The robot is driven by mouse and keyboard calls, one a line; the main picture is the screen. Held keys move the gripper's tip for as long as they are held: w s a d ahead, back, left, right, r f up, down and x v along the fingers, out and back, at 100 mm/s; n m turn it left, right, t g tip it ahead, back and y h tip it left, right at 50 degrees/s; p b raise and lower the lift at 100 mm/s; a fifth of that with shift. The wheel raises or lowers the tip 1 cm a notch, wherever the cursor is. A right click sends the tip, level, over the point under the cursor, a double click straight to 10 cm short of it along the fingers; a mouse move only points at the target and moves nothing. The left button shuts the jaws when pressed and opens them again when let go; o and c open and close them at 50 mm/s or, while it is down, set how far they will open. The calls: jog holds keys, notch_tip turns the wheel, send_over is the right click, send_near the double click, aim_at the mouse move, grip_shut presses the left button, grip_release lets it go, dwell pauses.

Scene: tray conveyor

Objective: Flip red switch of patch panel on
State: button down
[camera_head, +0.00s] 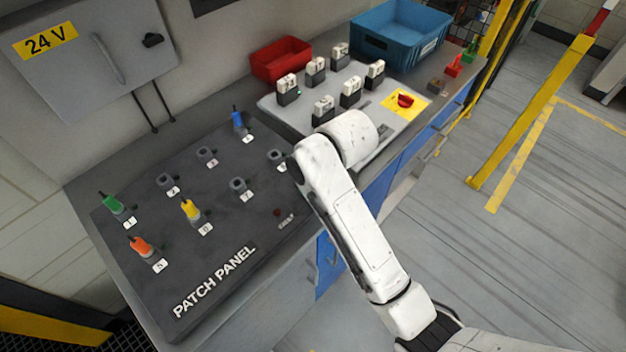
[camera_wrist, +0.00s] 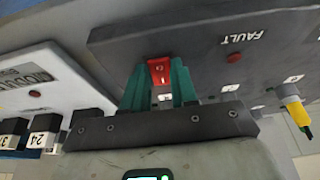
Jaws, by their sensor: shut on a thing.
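The patch panel (camera_head: 135,285) is a dark board lying on the bench, with its lettering at the front edge. In the wrist view, the red switch (camera_wrist: 159,68) sits on the panel's dark surface (camera_wrist: 205,30), between the two green fingers of my gripper (camera_wrist: 160,80). The fingers are shut on it from both sides. I cannot tell from this angle which way the switch is set. In the head view my arm hides both the gripper and the switch. A red lamp (camera_wrist: 233,57) marked FAULT is beside the switch, apart from the fingers.
Green (camera_head: 113,203), orange (camera_head: 141,245), yellow (camera_head: 189,210) and blue (camera_head: 238,120) plugs stand in the panel. A light board (camera_head: 271,104) with several black-and-white modules lies behind my arm. A red bin (camera_head: 281,60) and a blue crate (camera_head: 400,35) stand at the back.

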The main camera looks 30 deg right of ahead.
jog(key=shift+w+r+g+p, duration=0.15)
jog(key=shift+r+g+p, duration=0.3)
jog(key=shift+p, duration=0.65)
jog(key=shift+w+a+f+g+h+p, duration=0.1)
jog(key=shift+w+f+g+h+p, duration=0.25)
jog(key=shift+g+p, duration=0.35)
jog(key=shift+s, duration=0.15)
jog(key=c, duration=0.9)
grip_release()
jog(key=shift+r, duration=0.15)
